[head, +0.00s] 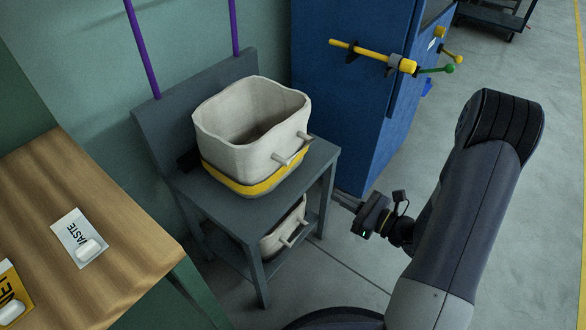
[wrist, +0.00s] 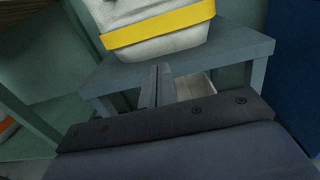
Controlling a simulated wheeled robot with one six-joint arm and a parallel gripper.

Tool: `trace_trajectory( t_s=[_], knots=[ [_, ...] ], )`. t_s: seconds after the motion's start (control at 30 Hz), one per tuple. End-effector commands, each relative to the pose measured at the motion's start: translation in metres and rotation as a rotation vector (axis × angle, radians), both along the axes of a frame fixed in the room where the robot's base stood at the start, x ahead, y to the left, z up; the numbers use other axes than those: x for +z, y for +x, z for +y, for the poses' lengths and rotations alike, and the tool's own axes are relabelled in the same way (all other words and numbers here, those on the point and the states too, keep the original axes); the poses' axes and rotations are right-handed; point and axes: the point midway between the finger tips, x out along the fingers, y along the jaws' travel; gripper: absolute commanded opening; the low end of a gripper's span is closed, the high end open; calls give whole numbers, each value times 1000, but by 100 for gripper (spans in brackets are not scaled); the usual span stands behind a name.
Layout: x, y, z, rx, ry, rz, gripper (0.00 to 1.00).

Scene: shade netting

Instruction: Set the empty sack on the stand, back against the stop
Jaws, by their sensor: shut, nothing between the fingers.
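An off-white, open-topped sack (head: 235,118) with a yellow band and toggle-like handles stands upright on the grey stand (head: 222,208); its visible inside looks empty. It also shows in the wrist view (wrist: 145,48). The tall grey back panel (head: 165,130), which looks like the stop, rises behind it; I cannot tell whether the sack touches it. A second off-white sack (head: 283,235) sits on the stand's lower shelf, partly hidden by the top. My gripper (head: 343,201) is shut and empty, low beside the stand's right side. Its fingers also show in the wrist view (wrist: 159,72).
A wooden table (head: 115,215) with labelled cards stands at the left. A blue cabinet (head: 345,110) with yellow and green handles is behind the stand at the right. Two purple rods (head: 143,50) stand above the back panel. Open floor lies at the right.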

Motion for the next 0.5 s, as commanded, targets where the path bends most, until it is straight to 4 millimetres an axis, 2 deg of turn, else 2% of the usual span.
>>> trace_trajectory(
  t_s=[0.5],
  knots=[
    [-1,42,61,9,-3,-3,0]
  ],
)
